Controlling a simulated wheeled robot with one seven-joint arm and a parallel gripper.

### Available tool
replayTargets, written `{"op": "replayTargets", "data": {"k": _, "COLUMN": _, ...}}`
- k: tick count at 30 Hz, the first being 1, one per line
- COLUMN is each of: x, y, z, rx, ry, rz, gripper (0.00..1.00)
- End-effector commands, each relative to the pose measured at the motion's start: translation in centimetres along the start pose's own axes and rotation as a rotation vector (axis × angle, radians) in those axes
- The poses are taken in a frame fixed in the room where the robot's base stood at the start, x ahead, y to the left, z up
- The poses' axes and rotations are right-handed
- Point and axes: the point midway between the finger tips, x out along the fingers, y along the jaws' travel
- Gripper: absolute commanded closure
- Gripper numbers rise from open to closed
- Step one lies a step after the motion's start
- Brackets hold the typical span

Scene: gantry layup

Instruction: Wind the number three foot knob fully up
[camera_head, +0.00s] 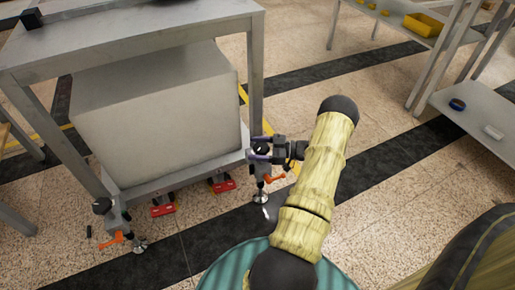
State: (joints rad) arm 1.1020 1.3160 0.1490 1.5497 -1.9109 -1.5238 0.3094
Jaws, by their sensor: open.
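A grey metal stand (190,40) holds a large pale box (160,120) at the left. At its near right corner is a levelling foot with a dark knob (262,147), an orange lever (276,178) and a round metal pad (260,198) at the floor. I can read no foot numbers.
Red blocks (221,184) sit under the stand's front edge, between the two feet. A rack at the upper right holds a yellow bin (423,25), and a lower shelf (475,115) carries small items.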

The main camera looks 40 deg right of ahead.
Motion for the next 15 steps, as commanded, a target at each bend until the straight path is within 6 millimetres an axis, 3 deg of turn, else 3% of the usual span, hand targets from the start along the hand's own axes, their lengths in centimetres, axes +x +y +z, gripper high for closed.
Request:
{"op": "replayTargets", "data": {"k": 8, "x": -1.5, "y": 0.0, "z": -0.2, "rx": 0.0, "ry": -0.001, "rz": 0.002, "gripper": 0.29}}
{"op": "replayTargets", "data": {"k": 15, "x": -5.9, "y": 0.0, "z": -0.3, "rx": 0.0, "ry": -0.002, "rz": 0.002, "gripper": 0.29}}
